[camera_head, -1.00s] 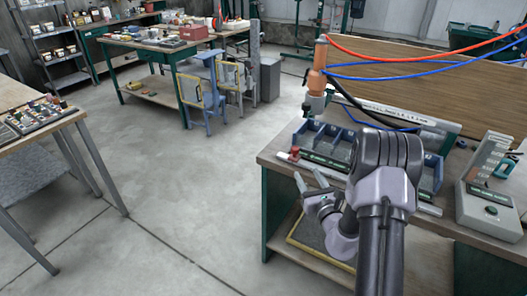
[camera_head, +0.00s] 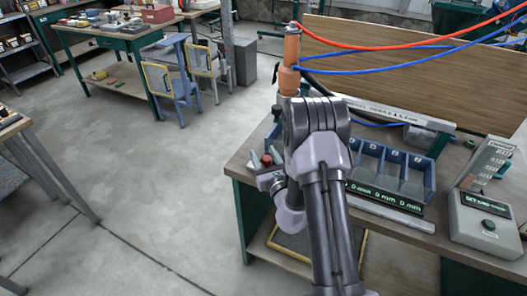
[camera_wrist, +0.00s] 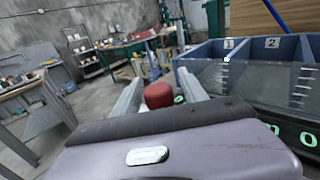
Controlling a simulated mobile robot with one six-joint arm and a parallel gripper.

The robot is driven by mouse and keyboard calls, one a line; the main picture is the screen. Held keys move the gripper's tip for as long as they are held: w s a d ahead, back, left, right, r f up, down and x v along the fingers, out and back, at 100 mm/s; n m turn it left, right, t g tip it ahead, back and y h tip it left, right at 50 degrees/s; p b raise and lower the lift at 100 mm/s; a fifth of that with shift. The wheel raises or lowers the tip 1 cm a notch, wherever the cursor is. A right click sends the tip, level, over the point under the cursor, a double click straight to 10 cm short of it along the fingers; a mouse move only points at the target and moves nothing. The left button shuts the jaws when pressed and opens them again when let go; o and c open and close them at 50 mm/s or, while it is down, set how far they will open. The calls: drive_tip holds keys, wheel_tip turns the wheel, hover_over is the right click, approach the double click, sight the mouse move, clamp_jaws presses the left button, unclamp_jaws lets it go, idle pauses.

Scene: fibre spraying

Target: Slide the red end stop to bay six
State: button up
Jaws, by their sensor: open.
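The red end stop (camera_wrist: 158,95) shows as a round red knob between the two fingers of my gripper (camera_wrist: 160,92) in the wrist view. The fingers are open, one on each side of it; contact cannot be told. In the head view the red end stop (camera_head: 266,159) is at the left end of the rail (camera_head: 385,212), with my gripper (camera_head: 262,168) at it and my arm hiding part of both. The row of blue bays (camera_head: 400,170) stands behind the rail. Bays one and two (camera_wrist: 250,48) show their number labels in the wrist view.
An orange tool (camera_head: 290,60) with red and blue hoses hangs above the bench. A wooden panel (camera_head: 400,75) stands behind. Open floor lies to the left.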

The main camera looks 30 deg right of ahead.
drive_tip(key=shift+s, duration=0.1)
drive_tip(key=shift+c, duration=1.1)
clamp_jaws()
